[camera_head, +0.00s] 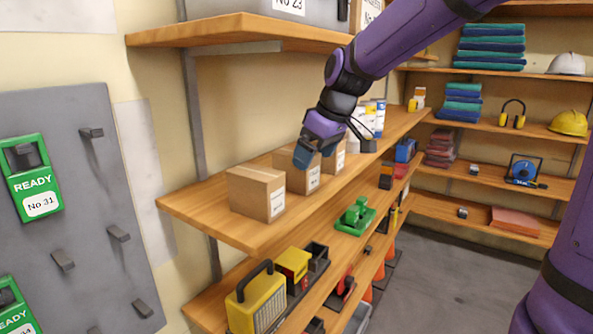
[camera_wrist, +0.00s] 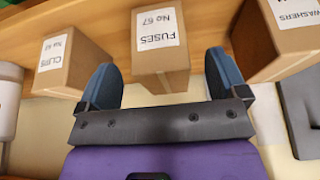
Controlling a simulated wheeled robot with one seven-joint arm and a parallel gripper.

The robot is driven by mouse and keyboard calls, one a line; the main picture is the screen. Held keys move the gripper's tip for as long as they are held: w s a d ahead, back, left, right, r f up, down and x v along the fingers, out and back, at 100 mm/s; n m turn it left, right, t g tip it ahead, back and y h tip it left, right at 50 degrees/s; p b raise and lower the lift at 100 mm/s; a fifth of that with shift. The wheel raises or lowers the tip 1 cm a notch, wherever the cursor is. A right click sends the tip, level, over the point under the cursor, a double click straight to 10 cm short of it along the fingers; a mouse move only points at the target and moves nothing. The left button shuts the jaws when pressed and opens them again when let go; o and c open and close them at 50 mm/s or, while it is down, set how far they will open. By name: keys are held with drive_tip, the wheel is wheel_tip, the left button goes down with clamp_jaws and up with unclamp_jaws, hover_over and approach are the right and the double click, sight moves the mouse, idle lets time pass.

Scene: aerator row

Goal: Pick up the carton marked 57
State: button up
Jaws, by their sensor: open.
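Three brown cartons stand in a row on the upper shelf. The middle one, marked FUSES (camera_wrist: 160,50), has an upside-down label in the wrist view that looks like No 67; the first digit is hard to tell. It also shows in the head view (camera_head: 312,180), partly hidden by my gripper. The carton marked WASHERS (camera_wrist: 275,45) is at the right of the wrist view, its number cut off. The carton marked CLIPS (camera_wrist: 68,62) is at the left, its number unclear. My gripper (camera_wrist: 163,78) is open and empty, its blue fingers spread either side of the FUSES carton's lower part in that view.
The wooden shelf (camera_head: 245,236) holds the cartons, with white cans (camera_head: 370,118) behind them. A grey panel (camera_head: 85,200) stands at left. Floor (camera_head: 440,270) at right is clear.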

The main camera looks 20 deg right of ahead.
sight(296, 170)
drive_tip(key=w, duration=0.1)
drive_tip(key=w+a+f, duration=0.1)
drive_tip(key=w+a, duration=0.1)
drive_tip(key=shift+w+a+f, duration=0.15)
drive_tip(key=shift+f, duration=0.25)
drive_tip(key=shift+w+a+f, duration=0.1)
drive_tip(key=shift+w+f, duration=0.1)
drive_tip(key=shift+f, duration=0.35)
drive_tip(key=shift+c, duration=0.4)
drive_tip(key=c, duration=1.1)
